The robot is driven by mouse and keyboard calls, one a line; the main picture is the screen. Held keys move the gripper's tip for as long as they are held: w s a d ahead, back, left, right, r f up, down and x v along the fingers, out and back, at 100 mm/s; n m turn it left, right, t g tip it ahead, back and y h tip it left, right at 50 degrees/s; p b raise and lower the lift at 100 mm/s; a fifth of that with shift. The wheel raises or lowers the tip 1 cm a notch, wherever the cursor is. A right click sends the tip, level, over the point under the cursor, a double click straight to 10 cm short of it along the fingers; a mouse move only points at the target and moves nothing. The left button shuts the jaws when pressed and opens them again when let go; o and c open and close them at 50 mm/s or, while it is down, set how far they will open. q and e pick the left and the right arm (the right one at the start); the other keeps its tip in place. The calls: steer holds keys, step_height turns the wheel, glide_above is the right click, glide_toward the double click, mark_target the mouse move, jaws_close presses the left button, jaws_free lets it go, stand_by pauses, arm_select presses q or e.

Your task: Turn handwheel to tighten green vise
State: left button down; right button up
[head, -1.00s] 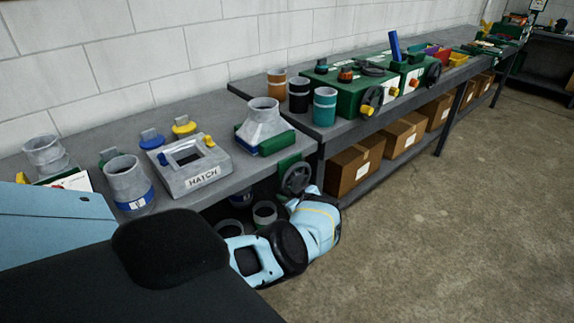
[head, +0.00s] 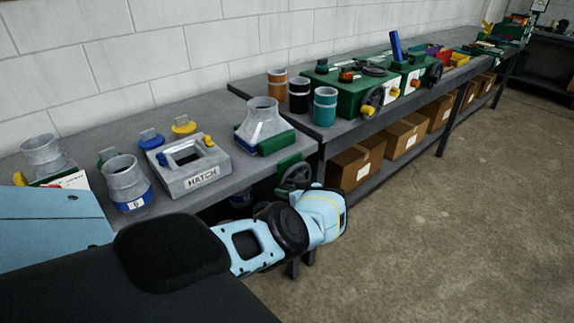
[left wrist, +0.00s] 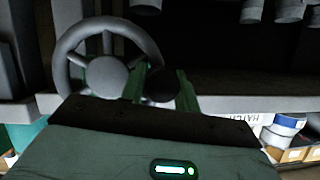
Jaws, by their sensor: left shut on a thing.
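The handwheel (head: 297,176) is dark and spoked, on the front of the green vise (head: 289,161) at the near bench's right end. My arm hides its lower part in the head view. In the left wrist view the grey handwheel (left wrist: 104,70) shows at the left, with a round hub and rim. My left gripper (left wrist: 163,86) has its two greenish fingers on either side of a dark round knob (left wrist: 162,88) beside the rim. It is shut on this knob. In the head view my wrist hides the fingers. My right gripper is not in view.
A grey funnel-shaped duct (head: 262,122) stands on the bench above the vise. The hatch box (head: 189,166) is left of it. Cardboard boxes (head: 355,167) sit under the far bench. The floor (head: 460,220) to the right is clear.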

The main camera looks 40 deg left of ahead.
arm_select(q)
steer(key=shift+f, duration=0.1)
steer(key=c, duration=1.3)
jaws_free()
steer(key=shift+d, duration=0.1)
steer(key=p+v, duration=0.2)
steer(key=v, duration=0.5)
steer(key=shift+s+d, duration=0.1)
steer(key=shift+d, duration=0.25)
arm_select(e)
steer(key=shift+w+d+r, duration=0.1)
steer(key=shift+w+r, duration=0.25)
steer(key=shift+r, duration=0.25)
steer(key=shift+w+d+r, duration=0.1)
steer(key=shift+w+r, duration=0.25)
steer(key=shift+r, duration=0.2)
